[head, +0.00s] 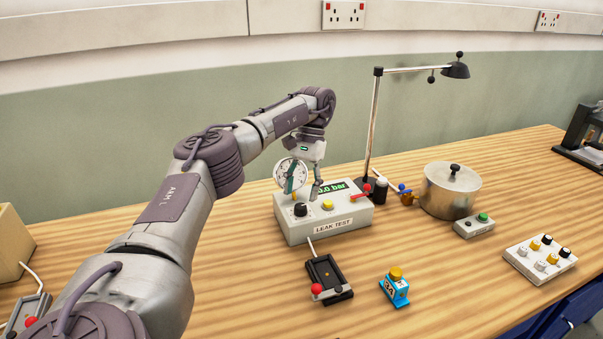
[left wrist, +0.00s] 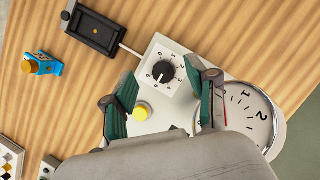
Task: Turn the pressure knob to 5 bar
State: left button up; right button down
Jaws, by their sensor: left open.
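The pressure knob (head: 301,210) is a black dial on the grey leak test box (head: 328,225). In the left wrist view the knob (left wrist: 163,72) sits on a white numbered scale, with a pale pointer mark whose exact reading I cannot tell. The green display (head: 331,188) appears to read 0.0 bar, its left end partly covered by my gripper. My left gripper (head: 303,187) is open above the box. In the left wrist view its fingers (left wrist: 165,90) are on either side of the knob, apart from it. My right gripper is out of view.
A yellow button (left wrist: 143,110) and a round gauge (left wrist: 252,115) are close to the fingers. A red-handled valve (head: 363,191) is on the box's right. A lamp stand (head: 374,120) and a metal pot (head: 450,195) stand beyond. A black pendant (head: 327,280) and blue item (head: 395,289) lie in front.

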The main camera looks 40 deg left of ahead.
aim_at(301, 205)
pick_arm(q)
jog(key=shift+r, duration=2.95)
